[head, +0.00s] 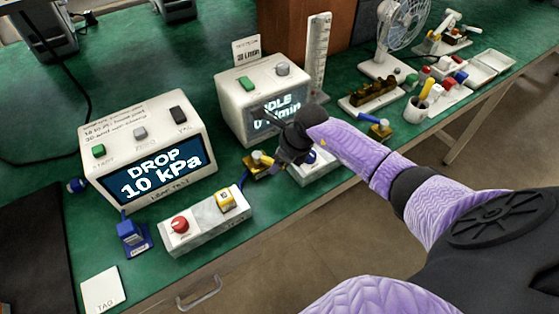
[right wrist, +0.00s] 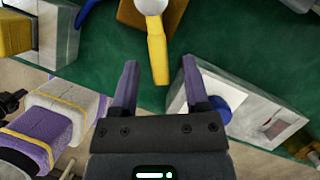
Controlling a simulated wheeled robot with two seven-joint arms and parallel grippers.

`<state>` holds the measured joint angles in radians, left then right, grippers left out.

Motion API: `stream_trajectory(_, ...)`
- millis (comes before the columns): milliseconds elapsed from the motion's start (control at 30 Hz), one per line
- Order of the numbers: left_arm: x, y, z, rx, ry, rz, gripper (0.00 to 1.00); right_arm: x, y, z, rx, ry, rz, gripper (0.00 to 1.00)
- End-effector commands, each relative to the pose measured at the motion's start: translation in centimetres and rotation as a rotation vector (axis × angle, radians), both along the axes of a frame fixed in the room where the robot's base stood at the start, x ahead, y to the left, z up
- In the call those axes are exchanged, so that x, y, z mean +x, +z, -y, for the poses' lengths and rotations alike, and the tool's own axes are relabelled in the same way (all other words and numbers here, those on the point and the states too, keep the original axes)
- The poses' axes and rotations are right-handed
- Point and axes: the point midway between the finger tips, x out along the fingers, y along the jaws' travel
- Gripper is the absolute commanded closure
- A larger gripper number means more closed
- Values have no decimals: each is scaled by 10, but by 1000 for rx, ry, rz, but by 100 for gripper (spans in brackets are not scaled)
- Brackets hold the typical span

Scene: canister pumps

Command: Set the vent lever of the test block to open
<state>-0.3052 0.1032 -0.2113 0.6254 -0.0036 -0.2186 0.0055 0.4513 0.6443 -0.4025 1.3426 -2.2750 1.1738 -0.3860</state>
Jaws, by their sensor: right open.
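My right gripper (head: 290,150) is above the bench's front part; its open, empty fingers show in the right wrist view (right wrist: 158,88). A small brass block (head: 258,170) with a white-topped yellow lever stands just left of it in the head view. In the right wrist view the yellow lever (right wrist: 157,55) points toward the gap between the fingers, apart from both. A white block (head: 205,225) with a red knob (head: 180,224) and a yellow part (head: 227,198) stands farther left. I cannot read which block is the test block. My left gripper is out of view.
A white block with a blue knob (right wrist: 220,108) lies close right of the fingers. A display box (head: 150,155) reads DROP 10 kPa; another (head: 262,95) reads IDLE. A blue part (head: 132,235) and a TAG card (head: 102,290) lie at the left front. A fan (head: 400,35) stands behind.

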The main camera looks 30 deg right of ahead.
Motion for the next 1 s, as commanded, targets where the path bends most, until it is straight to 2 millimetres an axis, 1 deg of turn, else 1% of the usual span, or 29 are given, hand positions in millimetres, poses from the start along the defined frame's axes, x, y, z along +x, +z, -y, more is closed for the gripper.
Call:
stream_trajectory(133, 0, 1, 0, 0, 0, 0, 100, 0, 1, 0, 1, 0, 1, 41)
stream_trajectory(167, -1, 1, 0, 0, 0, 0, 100, 0, 1, 0, 1, 0, 1, 45)
stream_trajectory(200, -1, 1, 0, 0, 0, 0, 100, 0, 1, 0, 1, 0, 1, 54)
stream_trajectory(367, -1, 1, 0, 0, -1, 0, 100, 0, 1, 0, 1, -1, 1, 88)
stream_trajectory(400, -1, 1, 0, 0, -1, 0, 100, 0, 1, 0, 1, -1, 1, 96)
stream_trajectory(433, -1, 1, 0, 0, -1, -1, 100, 0, 1, 0, 1, -1, 1, 100)
stream_trajectory(1000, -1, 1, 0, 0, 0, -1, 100, 0, 1, 0, 1, -1, 1, 100)
